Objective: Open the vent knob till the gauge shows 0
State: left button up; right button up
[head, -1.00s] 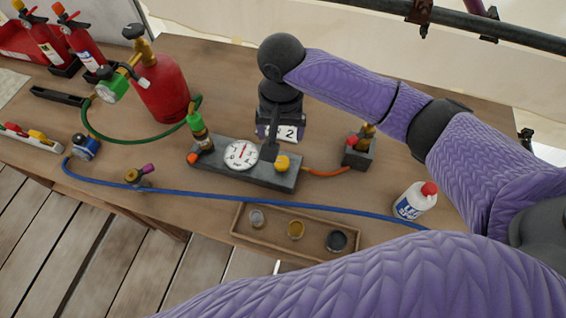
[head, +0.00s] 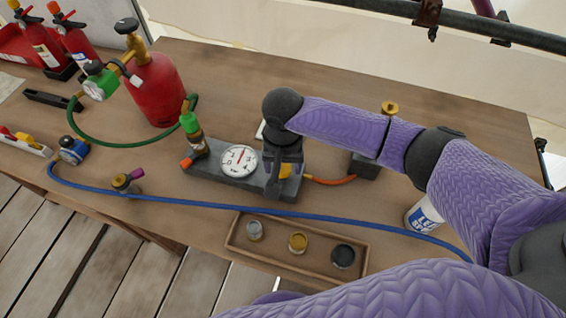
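The white round gauge (head: 239,160) sits on a dark grey manifold block (head: 222,178) in the middle of the table; its needle is too small to read surely. The yellow vent knob (head: 285,171) is at the block's right end, mostly hidden behind my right gripper (head: 274,190). The gripper points down over the knob from the purple arm; whether its fingers touch the knob or are open or shut cannot be made out. My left gripper is not in view.
A red cylinder (head: 155,88) with a green regulator stands at back left. A blue hose (head: 180,200) crosses the front. A wooden tray (head: 235,238) with three small pots lies in front of the block.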

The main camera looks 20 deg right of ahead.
grip_shut()
jog(key=shift+r+p, duration=0.15)
jog(key=shift+p, duration=0.5)
jog(key=n+p, duration=0.3)
jog(key=p, duration=0.1)
jog(key=shift+r, duration=0.1)
jog(key=n+p, duration=0.1)
jog(key=n, duration=0.3)
jog(key=n+p, duration=0.1)
jog(key=shift+f+n, duration=0.2)
jog(key=shift+n, duration=0.1)
jog(key=n+p, duration=0.1)
jog(key=n, duration=0.2)
jog(key=shift+n, duration=0.3)
